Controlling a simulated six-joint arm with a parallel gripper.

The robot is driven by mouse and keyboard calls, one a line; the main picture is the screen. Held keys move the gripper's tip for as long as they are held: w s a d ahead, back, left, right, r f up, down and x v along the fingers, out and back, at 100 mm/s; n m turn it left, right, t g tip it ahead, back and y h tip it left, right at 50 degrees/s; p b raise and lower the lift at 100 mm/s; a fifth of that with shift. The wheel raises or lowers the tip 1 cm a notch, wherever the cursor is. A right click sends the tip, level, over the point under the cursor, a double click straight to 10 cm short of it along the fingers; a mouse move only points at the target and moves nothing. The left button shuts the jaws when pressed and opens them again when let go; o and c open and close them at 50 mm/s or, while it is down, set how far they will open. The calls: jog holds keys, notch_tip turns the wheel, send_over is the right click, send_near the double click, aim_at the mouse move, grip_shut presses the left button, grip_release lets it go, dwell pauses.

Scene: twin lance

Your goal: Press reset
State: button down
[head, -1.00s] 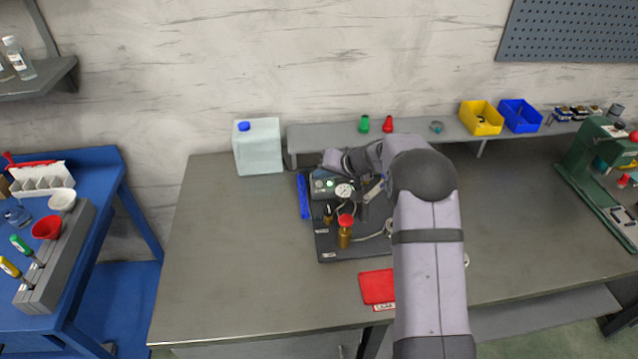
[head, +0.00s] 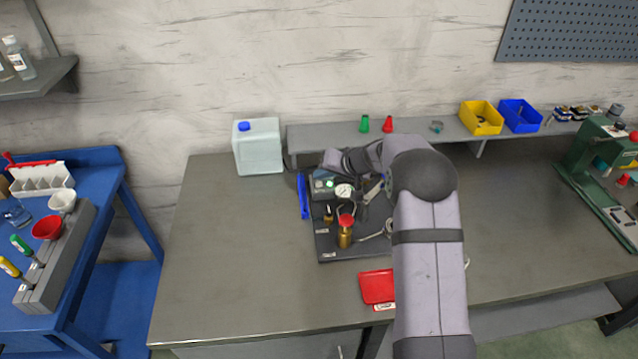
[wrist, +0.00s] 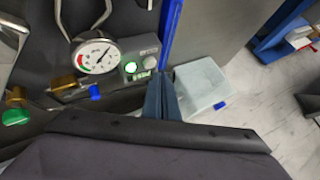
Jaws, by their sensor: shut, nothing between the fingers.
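A small dark control box (head: 322,185) stands at the back left of the black plate. In the wrist view its face (wrist: 141,67) carries a lit green lamp (wrist: 130,67) and a pale round button (wrist: 150,62) beside it. The lettering on the box is too small to read, so I cannot tell which part is marked reset. My gripper (wrist: 163,76) is shut and empty, its fingertips just below and right of the pale button in the wrist view. I cannot tell whether they touch the box. In the head view my wrist mostly hides the gripper.
A pressure gauge (wrist: 97,55) sits beside the box, with a blue knob (wrist: 94,91) close by. A brass part with a red top (head: 345,230) stands on the plate. A white jug (head: 258,146) is behind left. The bench's left part is clear.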

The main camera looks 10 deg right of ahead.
jog(key=shift+f+b, duration=0.9)
jog(key=shift+b, duration=0.65)
dwell(0.9)
jog(key=shift+r, duration=0.2)
jog(key=shift+r+p, duration=0.3)
jog(key=shift+r, duration=0.4)
jog(key=shift+r, duration=0.1)
notch_tip(320, 180, up, 5)
jog(key=p, duration=0.2)
jog(key=shift+p, duration=0.3)
dwell(1.0)
jog(key=s+d+f+g+h, duration=0.1)
jog(key=s+g, duration=0.1)
jog(key=s, duration=1.2)
jog(key=s+d+f+n+g+h, duration=0.1)
jog(key=s+g+h, duration=0.1)
jog(key=s, duration=1.2)
jog(key=s+d+f+g+h, duration=0.2)
jog(key=s+g, duration=0.1)
jog(key=s, duration=1.1)
jog(key=shift+s+n, duration=0.35)
jog(key=shift+n, duration=0.05)
